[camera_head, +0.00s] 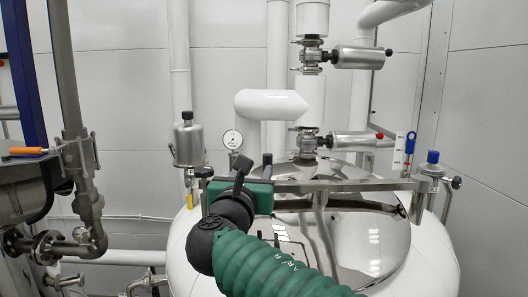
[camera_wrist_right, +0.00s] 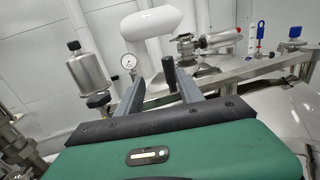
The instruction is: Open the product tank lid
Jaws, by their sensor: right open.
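The product tank is a large white vessel (camera_head: 186,245) with a shiny domed metal lid (camera_head: 375,240). A flat metal bar (camera_head: 350,186) runs across above the lid. My right gripper (camera_head: 254,165) is at the left part of this bar; its green body and arm hide part of the bar and lid. In the right wrist view the jaws (camera_wrist_right: 158,88) are open, with the bar (camera_wrist_right: 235,74) running behind them. A short dark upright peg (camera_wrist_right: 170,72) shows between the fingers, near the right one. I cannot tell whether either finger touches it. My left gripper is out of view.
A metal canister (camera_head: 188,143) and a round gauge (camera_head: 232,139) stand behind the gripper. White pipes and valves with metal actuators (camera_head: 350,140) rise behind the lid. A blue-capped fitting (camera_head: 433,158) is at the right. Pipework with an orange handle (camera_head: 28,151) is at the left.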

